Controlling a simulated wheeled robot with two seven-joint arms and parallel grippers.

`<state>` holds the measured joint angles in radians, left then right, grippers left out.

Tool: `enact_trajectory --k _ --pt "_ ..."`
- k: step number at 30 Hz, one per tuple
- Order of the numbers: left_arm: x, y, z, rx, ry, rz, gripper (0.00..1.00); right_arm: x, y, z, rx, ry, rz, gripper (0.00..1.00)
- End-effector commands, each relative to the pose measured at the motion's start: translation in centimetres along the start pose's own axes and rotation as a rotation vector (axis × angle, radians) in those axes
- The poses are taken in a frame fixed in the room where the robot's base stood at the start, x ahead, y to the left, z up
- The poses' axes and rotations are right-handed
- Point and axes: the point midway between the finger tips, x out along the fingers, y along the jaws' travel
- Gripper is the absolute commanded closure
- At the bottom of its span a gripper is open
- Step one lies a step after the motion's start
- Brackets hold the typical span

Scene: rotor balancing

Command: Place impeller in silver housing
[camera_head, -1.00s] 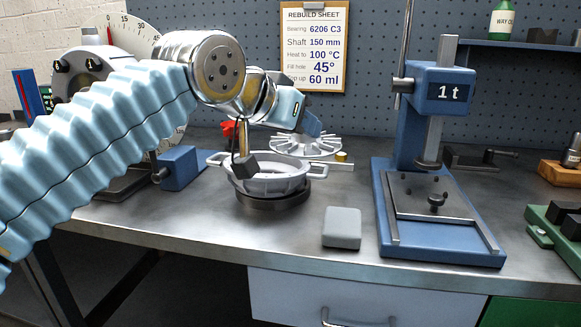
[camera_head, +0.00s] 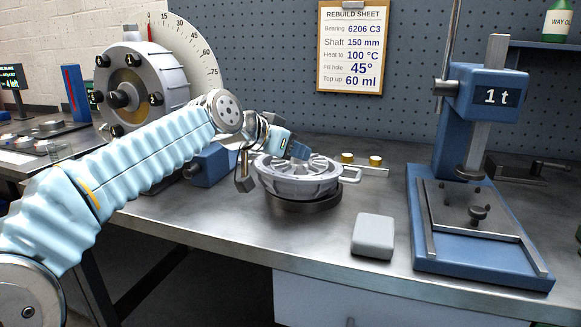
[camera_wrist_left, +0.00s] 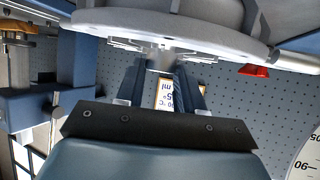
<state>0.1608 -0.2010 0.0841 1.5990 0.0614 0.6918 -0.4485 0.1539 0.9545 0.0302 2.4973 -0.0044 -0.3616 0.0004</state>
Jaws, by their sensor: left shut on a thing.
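The silver housing (camera_head: 297,188) is a round, open-topped grey bowl with side lugs. It sits on a dark round base (camera_head: 300,203) on the bench. The finned pale impeller (camera_head: 320,164) shows within the housing's rim; I cannot tell whether it rests on the bottom. My left gripper (camera_head: 298,150) is over the housing, shut on the impeller, with its fingertips partly hidden. In the left wrist view the gripper's fingers (camera_wrist_left: 165,85) reach to the impeller's fins (camera_wrist_left: 160,46), close against the wide grey housing (camera_wrist_left: 170,19). My right gripper is not in view.
A grey block (camera_head: 373,236) lies in front to the right. A blue press (camera_head: 480,250) marked 1 t stands farther right. Brass-topped pieces (camera_head: 361,159) are behind the housing. A dial machine (camera_head: 140,85) stands at the back left. Bench between block and front edge is clear.

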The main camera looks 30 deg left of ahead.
Motion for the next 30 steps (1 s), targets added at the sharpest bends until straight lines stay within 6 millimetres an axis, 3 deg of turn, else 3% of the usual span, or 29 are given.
enact_trajectory --k 7,14,15,19,30 --pt "1.8 -0.6 3.0 -0.002 -0.001 -0.001 1.0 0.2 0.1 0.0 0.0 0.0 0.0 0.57" --pt "2.0 -0.6 3.2 -0.001 -0.001 -0.001 1.0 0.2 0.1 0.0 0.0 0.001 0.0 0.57" --pt "2.0 -0.6 3.3 -0.001 -0.004 -0.001 0.58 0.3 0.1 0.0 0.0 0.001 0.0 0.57" --pt "2.0 -0.6 3.3 -0.001 -0.003 -0.001 0.39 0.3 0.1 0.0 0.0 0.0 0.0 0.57" --pt "1.8 -0.6 3.2 -0.002 -0.002 -0.002 0.37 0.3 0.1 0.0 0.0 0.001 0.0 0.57"
